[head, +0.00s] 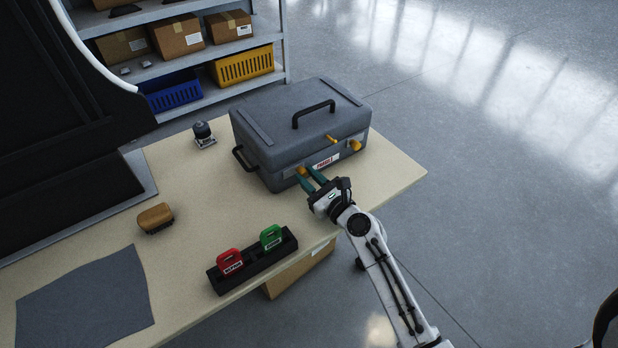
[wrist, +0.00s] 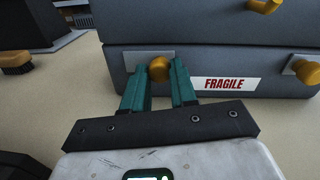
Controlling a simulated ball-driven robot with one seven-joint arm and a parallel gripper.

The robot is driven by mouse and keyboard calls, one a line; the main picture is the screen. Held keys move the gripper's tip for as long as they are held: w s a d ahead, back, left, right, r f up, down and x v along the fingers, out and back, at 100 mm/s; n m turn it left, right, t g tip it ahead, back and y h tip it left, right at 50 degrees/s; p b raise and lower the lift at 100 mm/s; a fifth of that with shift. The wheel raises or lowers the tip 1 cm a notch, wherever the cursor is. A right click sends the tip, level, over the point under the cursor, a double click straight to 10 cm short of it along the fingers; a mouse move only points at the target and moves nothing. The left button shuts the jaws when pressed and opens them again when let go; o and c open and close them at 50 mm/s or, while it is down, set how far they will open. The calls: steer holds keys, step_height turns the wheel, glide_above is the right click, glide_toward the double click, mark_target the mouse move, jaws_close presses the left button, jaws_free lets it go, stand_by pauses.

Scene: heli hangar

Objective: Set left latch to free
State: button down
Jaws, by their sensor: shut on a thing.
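A grey hard case (head: 290,125) stands closed on the table, with a black handle on its lid and a red-lettered FRAGILE label (wrist: 224,84) on its front. The left latch (wrist: 160,68) is a rounded orange-yellow knob on a light plate, low on the front, left of the label. It also shows in the head view (head: 301,171). My gripper (head: 308,175) reaches the front of the case from the right. Its teal fingers are shut on the left latch, one on each side. The right latch (wrist: 307,71) sits right of the label. The fingers partly hide the left latch's plate.
Another yellow piece (head: 331,138) is on the case's upper front. A black holder (head: 254,263) with red and green tags stands near the table's front edge. A brush (head: 155,218), a grey cloth (head: 85,300) and a small dark-topped device (head: 203,133) lie left. Shelves stand behind.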

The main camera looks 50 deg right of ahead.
mark_target(286, 173)
steer(key=a+p, duration=0.1)
steer(key=w+a+p, duration=0.1)
steer(key=a, duration=0.1)
steer(key=shift+r, duration=0.15)
steer(key=shift+a, duration=0.15)
steer(key=c, duration=0.9)
jaws_free()
steer(key=shift+a, duration=0.1)
steer(key=b+v, duration=0.1)
steer(key=v, duration=0.3)
steer(key=b+v, duration=0.1)
steer(key=v, duration=0.4)
steer(key=shift+s+f, duration=0.25)
steer(key=shift+s, duration=0.05)
steer(key=shift+s+a+r, duration=0.1)
steer(key=shift+s+a, duration=0.05)
steer(key=shift+s, duration=0.45)
